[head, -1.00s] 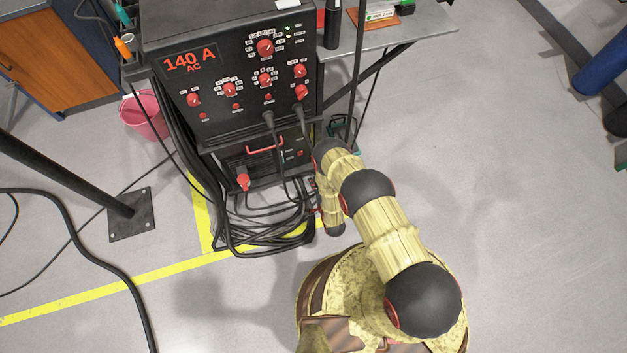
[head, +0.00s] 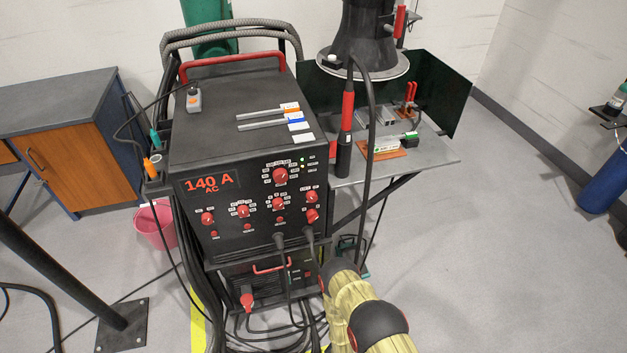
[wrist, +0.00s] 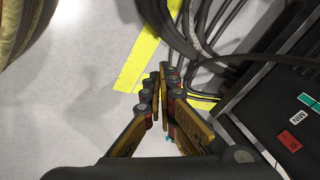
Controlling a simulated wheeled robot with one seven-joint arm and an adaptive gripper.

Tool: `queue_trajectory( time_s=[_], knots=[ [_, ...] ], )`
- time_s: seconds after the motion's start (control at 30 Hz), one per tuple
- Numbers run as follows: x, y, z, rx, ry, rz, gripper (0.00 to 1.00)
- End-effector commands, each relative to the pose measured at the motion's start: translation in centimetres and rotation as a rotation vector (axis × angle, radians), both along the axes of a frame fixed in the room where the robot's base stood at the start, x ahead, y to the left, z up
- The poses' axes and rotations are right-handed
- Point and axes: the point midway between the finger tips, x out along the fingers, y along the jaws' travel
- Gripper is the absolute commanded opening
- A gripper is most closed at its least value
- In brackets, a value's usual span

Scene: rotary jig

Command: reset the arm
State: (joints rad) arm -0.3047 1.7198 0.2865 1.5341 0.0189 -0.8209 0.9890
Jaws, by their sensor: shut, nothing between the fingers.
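My gripper (wrist: 163,85) shows in the wrist view with its fingers together and nothing between them. It points down toward the floor, close to the black cables beside the welding machine. In the head view only part of my arm shows at the bottom, in its yellow cover with black joints; the gripper itself is hidden there. The welding machine (head: 255,215) stands in front of the arm, with a "140 A AC" display and red knobs. Its lower unit also shows at the right of the wrist view (wrist: 285,110).
Thick black cables (wrist: 205,40) hang and coil beside the machine. A grey work table (head: 435,160) with clamps stands to its right, and a pink bucket (head: 154,226) to its left. A black post base (head: 122,325) is at lower left. The floor at right is open.

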Motion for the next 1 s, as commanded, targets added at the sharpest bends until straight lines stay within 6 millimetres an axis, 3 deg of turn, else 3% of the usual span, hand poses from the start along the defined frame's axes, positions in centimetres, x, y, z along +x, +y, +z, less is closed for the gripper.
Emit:
queue_trajectory(
  time_s=[0.17, 0.27, 0.63, 1.0],
  knots=[
    [-0.6, -0.4, 4.3, -0.115, 0.192, 0.176, 0.0],
    [-0.2, -0.5, 7.9, -0.157, 0.28, 0.266, 0.0],
    [2.3, -1.2, 24.8, -0.215, 0.481, 0.527, 0.0],
    [2.6, -2.8, 42.7, -0.219, 0.559, 0.698, 0.0]
  ],
)
